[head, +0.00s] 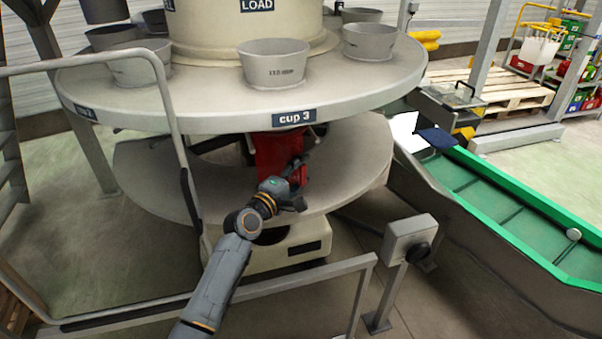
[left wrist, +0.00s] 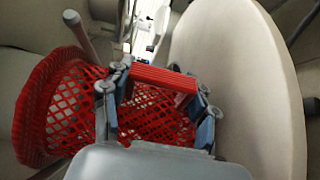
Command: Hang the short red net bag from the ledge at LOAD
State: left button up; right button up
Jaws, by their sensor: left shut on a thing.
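The red net bag (head: 277,157) is under the upper disc's front edge, below the "cup 3" label (head: 294,117). In the left wrist view the red netting (left wrist: 72,105) spreads behind and left of my fingers. My left gripper (head: 293,180) is shut on the bag, with a ribbed red strip (left wrist: 165,77) between its fingers. The LOAD sign (head: 257,5) is on the central drum above. The ledge is the rim (head: 200,122) of the upper disc; whether the bag touches it I cannot tell. The arm and gripper hide part of the bag. My right gripper is not in view.
Grey cups (head: 273,62) stand around the upper disc. A lower disc (head: 345,165) lies beneath it. A grey rail (head: 250,290) and a switch box (head: 410,240) stand in front. A green conveyor (head: 500,205) runs at the right.

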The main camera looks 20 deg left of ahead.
pick_arm(q)
jog(key=shift+f, duration=0.35)
jog(key=o, duration=1.4)
jog(key=shift+r, duration=0.1)
jog(key=v, duration=1.2)
